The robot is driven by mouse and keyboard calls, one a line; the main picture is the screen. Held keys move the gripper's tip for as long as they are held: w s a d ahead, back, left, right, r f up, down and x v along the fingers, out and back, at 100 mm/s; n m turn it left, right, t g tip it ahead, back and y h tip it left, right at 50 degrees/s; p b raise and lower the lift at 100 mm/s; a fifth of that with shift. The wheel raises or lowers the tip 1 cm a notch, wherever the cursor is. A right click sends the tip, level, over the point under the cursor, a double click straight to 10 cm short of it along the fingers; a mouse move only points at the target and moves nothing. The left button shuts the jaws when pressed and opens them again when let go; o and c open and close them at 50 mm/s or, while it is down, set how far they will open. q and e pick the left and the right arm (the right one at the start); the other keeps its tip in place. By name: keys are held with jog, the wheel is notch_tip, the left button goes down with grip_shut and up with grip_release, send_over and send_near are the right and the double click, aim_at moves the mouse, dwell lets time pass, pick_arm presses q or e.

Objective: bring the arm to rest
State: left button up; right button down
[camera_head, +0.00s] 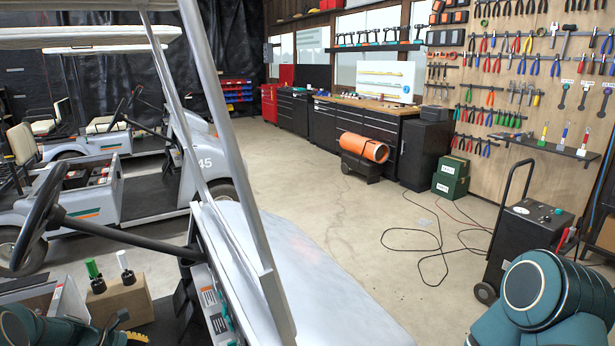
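My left arm, in teal and black, shows at the bottom left edge of the head view, low beside the near cart's dashboard. A dark end with a yellowish part, which looks like my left gripper (112,328), is cut off by the lower edge. Its fingers cannot be made out, nor whether it holds anything. My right arm fills the bottom right corner as large teal links. Its gripper is outside the view. The near white cart (310,280) has a dark steering wheel (38,215) and a slanted grey roof post (235,150).
A brown block (122,303) with green-topped and white-topped tools stands near my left arm. A black wheeled unit (525,240) stands near my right arm, with cables (440,250) on the floor. More carts stand left; workbench and tool wall (540,100) lie behind.

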pick_arm(q)
jog(key=s+d+f+m+g+y, duration=0.1)
jog(key=s+d+f+m, duration=0.25)
jog(key=d, duration=0.35)
jog(key=s+d+f+m+g+y, duration=0.1)
jog(key=s+d+f+m+g, duration=0.2)
jog(key=d, duration=0.4)
jog(key=s+d+f+m+y, duration=0.1)
jog(key=s+d+f+m, duration=0.2)
jog(key=d, duration=0.4)
jog(key=s+d+r+m+t+y, duration=0.1)
jog(key=s+d+r+m, duration=0.3)
jog(key=s+d+m, duration=0.9)
jog(key=shift+s+d, duration=0.4)
pick_arm(e)
jog(key=shift+s+a, duration=0.1)
jog(key=shift+a, duration=0.05)
pick_arm(q)
jog(key=shift+a, duration=0.15)
pick_arm(e)
jog(key=shift+a, duration=0.1)
